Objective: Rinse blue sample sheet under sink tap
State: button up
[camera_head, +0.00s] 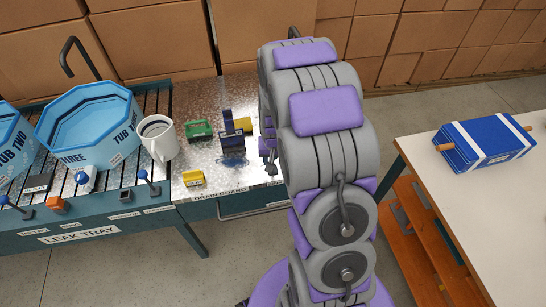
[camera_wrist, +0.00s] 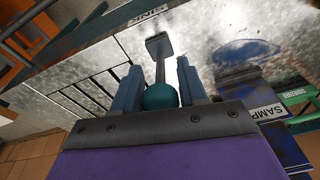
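In the wrist view my gripper (camera_wrist: 161,85) has its two blue-grey fingers on either side of a teal ball knob (camera_wrist: 160,97). The knob fills the gap, and its lower part is hidden by my gripper. It tops a lever whose stem runs to a dark square base near a SINK label (camera_wrist: 148,12). A blue piece with a white label reading SAMP (camera_wrist: 265,112) stands to the right of the fingers. In the head view a dark blue sheet (camera_head: 230,143) stands on the metal drain board (camera_head: 205,165). My arm hides my gripper there.
A green block (camera_head: 199,130) and a yellow block (camera_head: 193,178) lie on the drain board. A table (camera_head: 485,200) at right holds a blue box (camera_head: 484,142).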

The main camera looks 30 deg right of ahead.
jog(key=shift+o, duration=1.4)
jog(key=shift+r, duration=0.1)
jog(key=shift+r, duration=0.35)
notch_tip(320, 180, up, 16)
jog(key=s+p, duration=0.2)
jog(key=p, duration=0.1)
jog(key=shift+s+a+p, duration=0.25)
jog(key=shift+a+p, duration=0.05)
jog(key=shift+a, duration=0.1)
jog(key=shift+r, duration=0.1)
